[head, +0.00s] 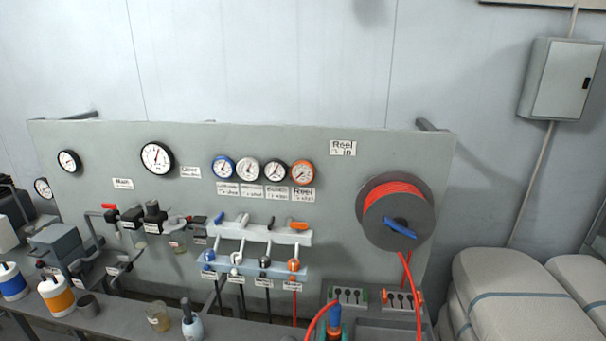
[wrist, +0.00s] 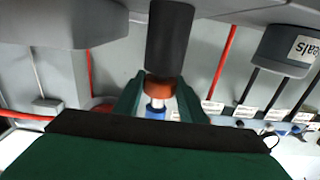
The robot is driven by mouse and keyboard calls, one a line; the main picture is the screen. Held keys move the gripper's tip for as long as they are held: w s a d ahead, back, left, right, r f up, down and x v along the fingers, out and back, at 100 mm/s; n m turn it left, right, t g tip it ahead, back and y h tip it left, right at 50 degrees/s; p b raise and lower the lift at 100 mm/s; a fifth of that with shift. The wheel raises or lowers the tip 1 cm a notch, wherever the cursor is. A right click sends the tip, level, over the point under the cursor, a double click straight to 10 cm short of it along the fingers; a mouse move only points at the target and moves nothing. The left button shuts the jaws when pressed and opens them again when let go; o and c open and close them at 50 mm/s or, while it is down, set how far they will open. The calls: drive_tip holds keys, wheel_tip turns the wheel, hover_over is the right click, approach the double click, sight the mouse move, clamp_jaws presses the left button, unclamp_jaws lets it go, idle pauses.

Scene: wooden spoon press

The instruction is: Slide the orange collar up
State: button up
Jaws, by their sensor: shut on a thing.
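In the wrist view, the orange collar (wrist: 159,88) is a short ring between a thick black cylinder (wrist: 170,42) and a thin pale stem with a blue part (wrist: 155,112). My gripper (wrist: 157,92) has a green finger on either side of the collar and is shut on it. The fingers hide the collar's sides. In the head view, the blue part (head: 335,315) shows at the bottom edge, with a little green and orange below it. The rest of the fitting is cut off there.
A red hose (head: 410,290) hangs from the reel (head: 396,212) close by on the right. Valves with dark and red hoses (head: 293,265) stand to the left. In the wrist view, a grey cup labelled "Seals" (wrist: 284,56) is at the right.

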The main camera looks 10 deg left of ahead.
drive_tip(key=shift+w+r, duration=0.1)
drive_tip(key=shift+r, duration=0.55)
idle(1.1)
drive_tip(key=shift+d+r, duration=0.1)
drive_tip(key=o, duration=1.9)
drive_tip(key=shift+a, duration=0.2)
drive_tip(key=shift+d, duration=0.1)
drive_tip(key=shift+s, duration=0.2)
